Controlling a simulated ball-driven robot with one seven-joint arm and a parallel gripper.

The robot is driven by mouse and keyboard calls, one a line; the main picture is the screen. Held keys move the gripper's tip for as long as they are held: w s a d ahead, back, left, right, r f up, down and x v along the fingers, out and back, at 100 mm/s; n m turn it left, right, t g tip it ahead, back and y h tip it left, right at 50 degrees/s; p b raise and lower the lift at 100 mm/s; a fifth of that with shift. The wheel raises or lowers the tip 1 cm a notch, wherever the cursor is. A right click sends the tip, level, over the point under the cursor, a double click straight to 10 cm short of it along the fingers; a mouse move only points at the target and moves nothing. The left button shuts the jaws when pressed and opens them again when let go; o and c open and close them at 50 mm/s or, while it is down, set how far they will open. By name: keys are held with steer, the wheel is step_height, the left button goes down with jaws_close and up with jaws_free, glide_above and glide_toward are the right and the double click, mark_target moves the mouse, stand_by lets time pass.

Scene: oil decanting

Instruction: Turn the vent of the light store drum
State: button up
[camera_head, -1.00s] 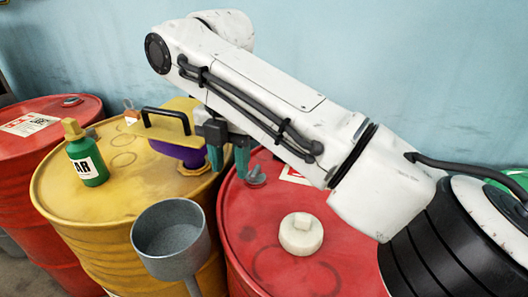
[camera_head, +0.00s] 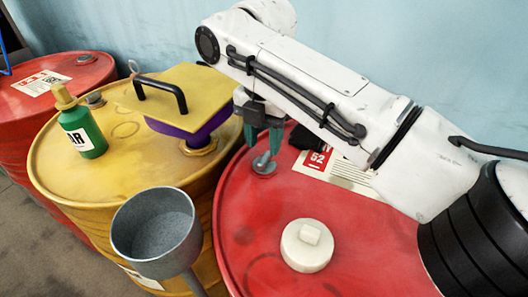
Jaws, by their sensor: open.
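A red drum (camera_head: 235,215) with a "52" label (camera_head: 318,158) stands in front of me. A small grey vent with an upright handle (camera_head: 264,163) sits on its top near the far left rim. My gripper (camera_head: 263,148) points down over this vent. Its two teal fingers are apart, and the vent's handle shows at and just below their tips. I cannot tell whether they touch it. The pictures do not say which drum is the light store. A yellow drum (camera_head: 75,175) stands to the left, with a grey fitting (camera_head: 95,100) on its top, partly behind a green bottle.
The green bottle (camera_head: 83,132) stands on the yellow drum. A purple funnel (camera_head: 185,138) with a yellow, black-handled lid (camera_head: 190,90) sits over its bung. A grey cup-shaped funnel (camera_head: 150,262) rises in front. A white cap (camera_head: 306,246) lies on the near red drum. Another red drum (camera_head: 25,125) stands far left.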

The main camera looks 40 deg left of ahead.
mark_target(263, 158)
steer(key=shift+f, duration=2.05)
jaws_close()
